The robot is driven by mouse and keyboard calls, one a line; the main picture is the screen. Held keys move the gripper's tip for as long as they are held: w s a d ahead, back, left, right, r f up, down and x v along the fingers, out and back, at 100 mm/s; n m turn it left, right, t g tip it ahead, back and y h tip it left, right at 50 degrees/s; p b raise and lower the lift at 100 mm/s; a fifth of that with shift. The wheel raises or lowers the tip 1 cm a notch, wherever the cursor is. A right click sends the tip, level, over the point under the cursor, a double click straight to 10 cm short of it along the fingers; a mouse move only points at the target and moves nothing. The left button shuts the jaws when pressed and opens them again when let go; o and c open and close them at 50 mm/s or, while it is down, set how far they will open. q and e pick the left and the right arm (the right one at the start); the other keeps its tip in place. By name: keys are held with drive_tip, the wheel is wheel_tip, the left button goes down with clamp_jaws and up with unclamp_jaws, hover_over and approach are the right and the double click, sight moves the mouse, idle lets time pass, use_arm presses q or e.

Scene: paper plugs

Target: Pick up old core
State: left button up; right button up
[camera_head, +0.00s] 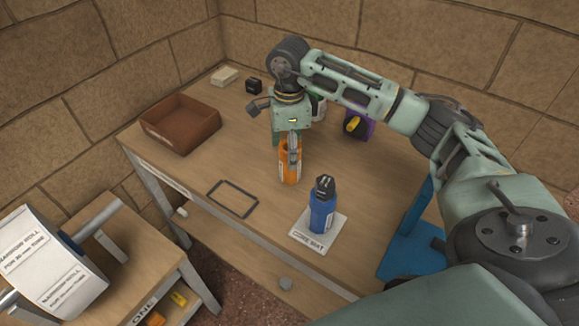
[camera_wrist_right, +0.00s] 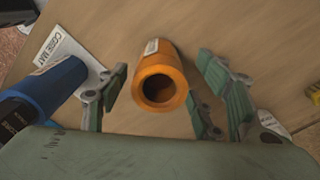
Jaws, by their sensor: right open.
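An orange hollow tube (camera_head: 290,172) stands upright on the table. The right wrist view shows its open end and dark bore (camera_wrist_right: 160,84). My right gripper (camera_head: 291,145) is above it, pointing down. In the wrist view its open fingers (camera_wrist_right: 168,95) stand on either side of the tube, with gaps between. A blue cylinder (camera_head: 322,207) with a black top stands on the white core mat (camera_head: 310,245) nearer the front; its side also shows at the left of the wrist view (camera_wrist_right: 42,92). Which one is the old core is not readable. My left gripper is not in view.
A brown tray (camera_head: 180,125) sits at the table's left. A thin dark rectangular frame (camera_head: 232,198) lies in front of it. A purple object with a yellow part (camera_head: 356,124) stands behind right. A small table with a white narrow roll (camera_head: 45,262) is at lower left.

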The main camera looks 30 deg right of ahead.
drive_tip(key=f, duration=0.2)
drive_tip(key=f+p, duration=0.1)
drive_tip(key=f, duration=0.2)
drive_tip(key=shift+s+f+p, duration=0.3)
drive_tip(key=shift+p, duration=0.05)
drive_tip(key=shift+f, duration=0.5)
drive_tip(key=c, duration=1.2)
drive_tip(key=shift+r, duration=0.1)
